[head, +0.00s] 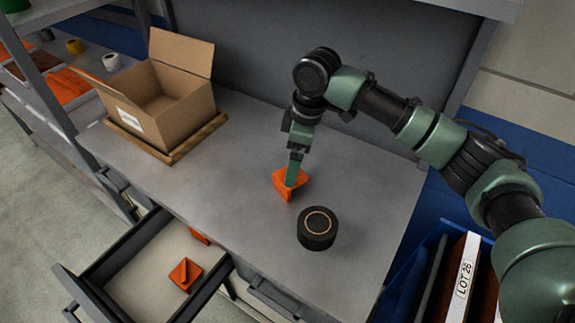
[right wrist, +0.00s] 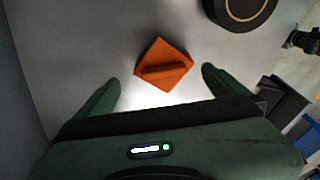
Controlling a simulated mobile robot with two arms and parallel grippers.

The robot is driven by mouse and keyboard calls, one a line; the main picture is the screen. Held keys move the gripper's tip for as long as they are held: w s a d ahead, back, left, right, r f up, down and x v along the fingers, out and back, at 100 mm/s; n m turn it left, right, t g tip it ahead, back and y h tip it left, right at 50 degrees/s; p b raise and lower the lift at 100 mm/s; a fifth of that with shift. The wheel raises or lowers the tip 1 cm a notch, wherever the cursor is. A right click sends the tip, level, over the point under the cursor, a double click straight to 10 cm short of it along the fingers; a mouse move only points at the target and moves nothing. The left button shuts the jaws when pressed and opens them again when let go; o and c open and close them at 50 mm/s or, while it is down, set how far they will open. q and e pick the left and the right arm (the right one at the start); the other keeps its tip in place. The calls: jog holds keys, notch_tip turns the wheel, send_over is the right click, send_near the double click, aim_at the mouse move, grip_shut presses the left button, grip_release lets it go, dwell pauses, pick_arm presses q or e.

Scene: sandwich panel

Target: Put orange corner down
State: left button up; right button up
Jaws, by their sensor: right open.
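An orange corner (head: 284,190) lies on the grey worktop, left of a black round puck. In the right wrist view the orange corner (right wrist: 165,66) rests flat with its raised ridge up. My right gripper (head: 293,180) is over it in the head view. In the wrist view its fingers (right wrist: 160,88) are spread wide, and the corner lies just beyond the fingertips, touching neither. A second orange corner (head: 186,274) lies in the open drawer. My left gripper does not show.
The black puck (head: 318,228) stands on the worktop (head: 235,150) close to the corner. An open cardboard box (head: 165,105) sits on a wooden tray at the back left. The open drawer (head: 150,255) juts out at the front left. A blue bin (head: 405,290) is at the right.

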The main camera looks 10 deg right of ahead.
aim_at(279, 177)
jog(key=shift+w+f, duration=0.15)
jog(key=shift+w, duration=0.05)
jog(key=shift+f, duration=0.3)
jog(key=shift+s+a+f+p, duration=0.25)
jog(key=shift+f+p, duration=0.1)
jog(key=shift+f, duration=0.25)
jog(key=shift+s+a+f+p, duration=0.2)
jog(key=shift+f+p, duration=0.1)
jog(key=shift+f, duration=0.3)
jog(key=f, duration=0.2)
jog(key=f+p, duration=0.1)
jog(key=shift+w+a+f, duration=0.2)
jog(key=shift+w+f, duration=0.05)
jog(key=shift+f, duration=0.25)
jog(key=shift+a, duration=0.1)
jog(key=c, duration=1.3)
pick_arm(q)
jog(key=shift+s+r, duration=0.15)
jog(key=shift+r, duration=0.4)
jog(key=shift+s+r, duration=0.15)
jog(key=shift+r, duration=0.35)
